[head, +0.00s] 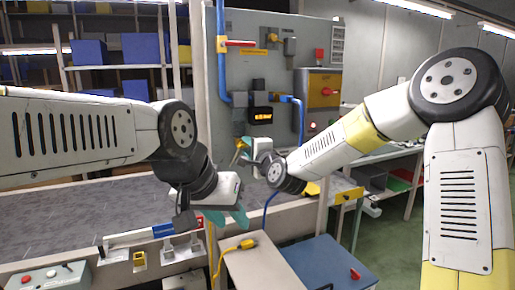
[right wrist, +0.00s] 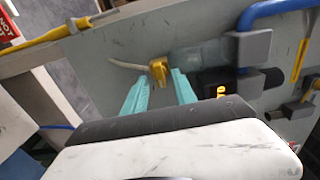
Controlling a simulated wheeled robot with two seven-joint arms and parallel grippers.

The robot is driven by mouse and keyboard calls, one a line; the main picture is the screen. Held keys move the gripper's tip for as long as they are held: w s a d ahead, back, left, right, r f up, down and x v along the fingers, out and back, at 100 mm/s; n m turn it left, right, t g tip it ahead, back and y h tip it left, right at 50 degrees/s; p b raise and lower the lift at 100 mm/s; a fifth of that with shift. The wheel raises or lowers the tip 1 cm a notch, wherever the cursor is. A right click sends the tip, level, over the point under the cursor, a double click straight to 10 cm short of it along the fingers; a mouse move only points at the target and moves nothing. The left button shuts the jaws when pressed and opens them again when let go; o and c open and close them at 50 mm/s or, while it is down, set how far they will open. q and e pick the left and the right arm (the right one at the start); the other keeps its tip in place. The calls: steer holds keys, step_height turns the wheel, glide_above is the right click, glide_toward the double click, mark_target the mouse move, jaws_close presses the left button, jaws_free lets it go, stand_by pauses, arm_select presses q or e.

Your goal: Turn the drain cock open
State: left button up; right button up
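The drain cock appears to be the small yellow piece (right wrist: 158,69) at the end of a clear grey bowl (right wrist: 200,54) on the grey panel, with a pale curved tube (right wrist: 126,64) beyond it. My right gripper (right wrist: 159,78) has its two teal fingers apart, with the yellow piece between or just beyond their tips; contact cannot be told. In the head view my right gripper (head: 245,152) is at the lower panel, largely hiding the cock. My left gripper (head: 227,217) is open and empty above the conveyor's front edge, away from the panel.
The grey panel (head: 272,70) carries a blue pipe (head: 221,60), a red-handled lever (head: 241,43) and an orange display (head: 262,114). A grey conveyor bed (head: 75,212) lies at left. A blue cabinet top (head: 325,262) stands below right.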

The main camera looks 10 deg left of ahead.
steer(key=v, duration=0.7)
steer(key=shift+s+d, duration=0.2)
steer(key=shift+s, duration=0.15)
steer(key=s+d+f+n+g+h, duration=0.2)
steer(key=s+d+n+g+h, duration=0.4)
steer(key=d, duration=1)
steer(key=s+d+f+n+g+h, duration=0.1)
steer(key=s+d+n, duration=0.2)
steer(key=s, duration=0.7)
steer(key=s+d+f+n+g, duration=0.1)
steer(key=s+d+n, duration=0.2)
steer(key=s+d, duration=0.5)
steer(key=shift+s+d+g+h, duration=0.25)
steer(key=shift+s+g+h, duration=0.15)
steer(key=shift+s, duration=0.55)
